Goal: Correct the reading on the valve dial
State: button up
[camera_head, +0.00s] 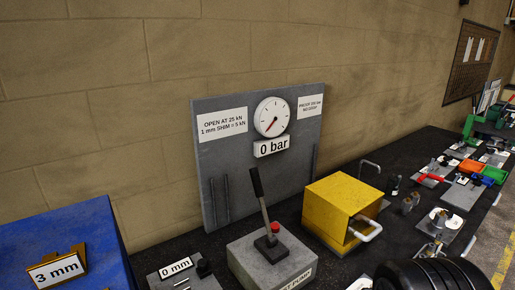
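The round white valve dial (272,117) is mounted on an upright grey panel (240,160) against the wall. Its red needle points to the lower left. The plate below the dial (271,146) reads "0 bar". A sign on the panel's left (222,124) reads "OPEN AT 25 kN, 1 mm SHIM = 5 kN". A smaller sign on the right (310,105) is hard to read, but seems to mention 250 bar. A grey test pump block (270,268) with a black lever (258,195) and a red knob stands in front.
A yellow box (335,205) with metal handles stands right of the pump. A "0 mm" plate (174,267) and a blue box (65,235) with a "3 mm" plate (56,269) are left. A black ribbed shape (430,275) blocks the lower right. Tools crowd the bench beyond.

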aim_at(450, 214)
jog(key=z, duration=1.3)
